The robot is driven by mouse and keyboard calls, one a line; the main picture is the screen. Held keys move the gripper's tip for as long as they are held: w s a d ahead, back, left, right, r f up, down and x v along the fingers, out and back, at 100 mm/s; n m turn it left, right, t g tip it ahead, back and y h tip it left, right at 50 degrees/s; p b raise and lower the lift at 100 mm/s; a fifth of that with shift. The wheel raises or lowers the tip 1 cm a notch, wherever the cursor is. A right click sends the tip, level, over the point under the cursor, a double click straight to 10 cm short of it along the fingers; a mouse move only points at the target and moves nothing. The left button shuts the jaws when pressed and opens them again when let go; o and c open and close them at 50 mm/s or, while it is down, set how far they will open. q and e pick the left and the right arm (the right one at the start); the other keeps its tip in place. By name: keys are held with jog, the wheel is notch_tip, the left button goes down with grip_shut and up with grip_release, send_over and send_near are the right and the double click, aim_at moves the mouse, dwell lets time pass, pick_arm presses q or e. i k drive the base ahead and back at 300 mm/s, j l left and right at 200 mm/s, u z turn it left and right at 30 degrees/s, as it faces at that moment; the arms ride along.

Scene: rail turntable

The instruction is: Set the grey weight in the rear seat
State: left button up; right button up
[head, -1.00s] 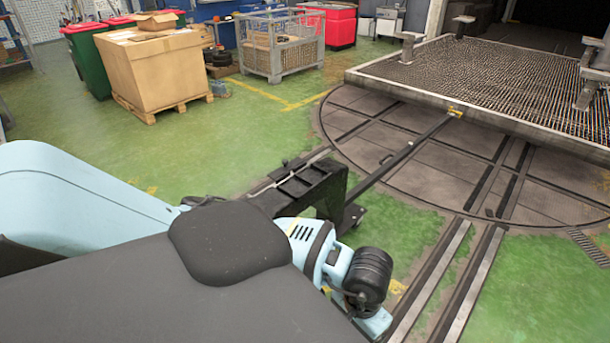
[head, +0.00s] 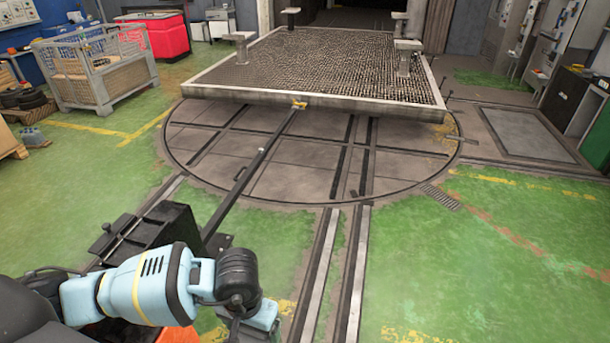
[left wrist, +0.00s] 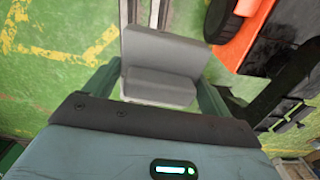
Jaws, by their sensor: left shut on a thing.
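The grey weight (left wrist: 160,68), a stepped block, is between the two dark green fingers of my left gripper (left wrist: 158,82) in the left wrist view. The gripper is shut on it, above green floor and a pale rail. In the head view my left arm reaches in at the lower left, and its fingers and the weight cannot be made out. A black tug-like unit (head: 150,238) stands just beyond that arm. Its orange part (left wrist: 245,45) is beside the weight in the left wrist view. I cannot tell which spot is the rear seat. My right gripper is not in view.
A tow bar (head: 255,165) runs from the black unit to a mesh-topped flat wagon (head: 270,97) on the round turntable (head: 290,170). Rails (head: 352,270) lead toward me. A wire crate (head: 100,85) stands at the left. Green floor at the right is free.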

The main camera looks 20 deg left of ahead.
aim_at(126, 254)
jog(key=i+u, duration=0.2)
jog(key=i, duration=0.6)
jog(key=i+l+u, duration=0.2)
jog(key=i, duration=0.65)
jog(key=i+u, duration=2)
jog(key=i, duration=0.2)
jog(key=z, duration=1.5)
